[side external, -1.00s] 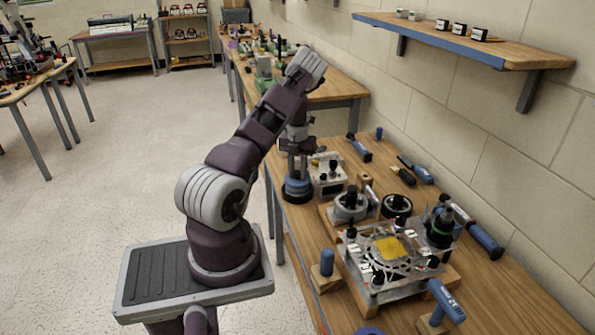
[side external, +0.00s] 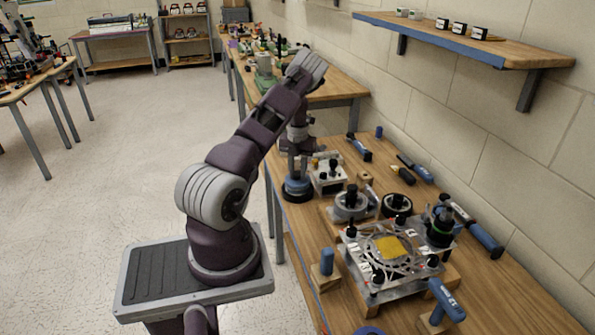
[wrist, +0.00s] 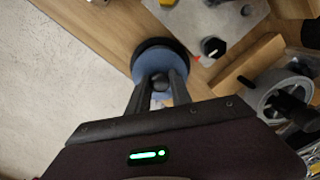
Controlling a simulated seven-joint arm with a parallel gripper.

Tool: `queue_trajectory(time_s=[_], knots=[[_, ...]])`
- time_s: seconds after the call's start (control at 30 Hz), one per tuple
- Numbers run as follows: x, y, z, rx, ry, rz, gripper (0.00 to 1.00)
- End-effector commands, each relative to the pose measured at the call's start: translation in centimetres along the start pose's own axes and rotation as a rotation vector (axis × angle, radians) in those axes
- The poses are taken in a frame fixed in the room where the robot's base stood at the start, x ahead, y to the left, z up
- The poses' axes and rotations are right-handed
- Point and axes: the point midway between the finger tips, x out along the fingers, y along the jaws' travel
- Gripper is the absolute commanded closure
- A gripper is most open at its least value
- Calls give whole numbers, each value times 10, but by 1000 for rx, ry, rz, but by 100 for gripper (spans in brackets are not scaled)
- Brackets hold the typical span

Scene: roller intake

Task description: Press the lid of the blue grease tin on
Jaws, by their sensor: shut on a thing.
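The blue grease tin's round blue lid (side external: 297,185) is near the left edge of the bench, under my gripper (side external: 297,172). In the wrist view the blue lid (wrist: 155,60) lies over a wider black ring (wrist: 136,66). My gripper (wrist: 160,88) points down, its two fingers closed around a small dark knob at the lid's middle. The tin's body is mostly hidden below, and I cannot tell whether the lid is fully seated or level.
A metal box with knobs (side external: 329,177) stands close to the right of the tin. Grey rollers (side external: 351,206) and a metal plate fixture with a yellow centre (side external: 391,247) are nearer the camera. Tools lie along the wall. The bench's left edge is close to the tin.

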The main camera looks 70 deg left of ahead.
Motion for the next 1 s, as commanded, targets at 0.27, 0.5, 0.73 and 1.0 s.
queue_trajectory(time_s=[0.27,0.5,0.73,1.0], knots=[[4,0,0,0,1,0,100],[7,0,0,0,0,0,65],[7,0,0,0,1,-1,49],[-25,-1,1,1,-4,0,49]])
